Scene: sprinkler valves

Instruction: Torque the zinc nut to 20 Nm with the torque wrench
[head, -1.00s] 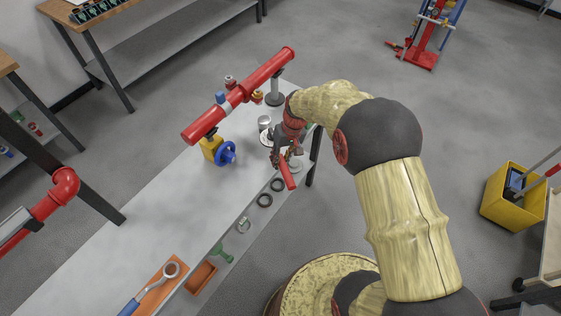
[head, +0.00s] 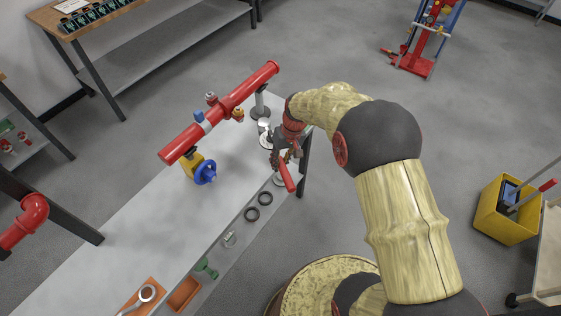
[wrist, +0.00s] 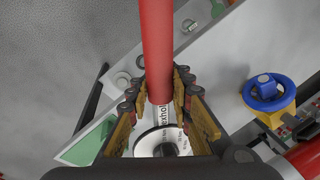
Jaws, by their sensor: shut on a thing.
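My gripper (wrist: 160,106) is shut on a red-handled tool that looks like the torque wrench (wrist: 158,45). In the wrist view a pale lettered part and a round white dial-like face (wrist: 162,143) show between the jaws; its far end is hidden. In the head view my gripper (head: 284,157) is over the bench's far right end, the red handle (head: 287,177) pointing down and right. The red pipe (head: 222,112) lies to its left, raised above the bench, with small blue, grey and brass-coloured fittings. I cannot tell which part is the zinc nut.
A blue handwheel on a yellow body (head: 205,172) hangs under the pipe; it also shows in the wrist view (wrist: 266,90). Dark rings (head: 265,198), a green part (head: 206,269) and orange trays (head: 184,294) line the bench's front edge. The bench's middle (head: 130,225) is clear.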

